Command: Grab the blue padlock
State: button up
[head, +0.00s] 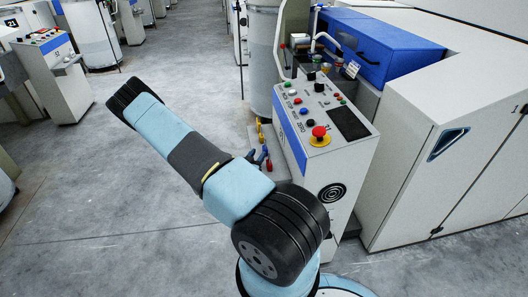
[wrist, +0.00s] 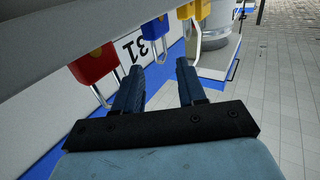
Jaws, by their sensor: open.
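The blue padlock (wrist: 154,31) is in the wrist view at the top, just beyond my fingertips, with its metal shackle pointing down in the picture. A red padlock (wrist: 93,65) is to its left and a yellow padlock (wrist: 188,11) to its right. My gripper (wrist: 158,72) is open, with its two dark fingers apart and nothing between them. The blue padlock looks slightly left of the middle of the gap. In the head view, the blue padlock (head: 265,150) shows small beside the control cabinet, close to my fingers, which my arm partly hides.
The control cabinet (head: 322,150) with buttons and a red stop knob (head: 319,132) stands right of my arm. A white machine (head: 440,130) with a blue cover (head: 375,48) is behind it. Grey floor (head: 100,220) is open at left.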

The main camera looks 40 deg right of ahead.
aim_at(265, 147)
jog(key=shift+r+x, duration=0.15)
jog(key=shift+x, duration=1.2)
jog(key=shift+r+x, duration=0.15)
jog(key=shift+x, duration=1.15)
jog(key=shift+s+d, duration=0.1)
jog(key=shift+s, duration=0.05)
jog(key=shift+c, duration=0.4)
grip_shut()
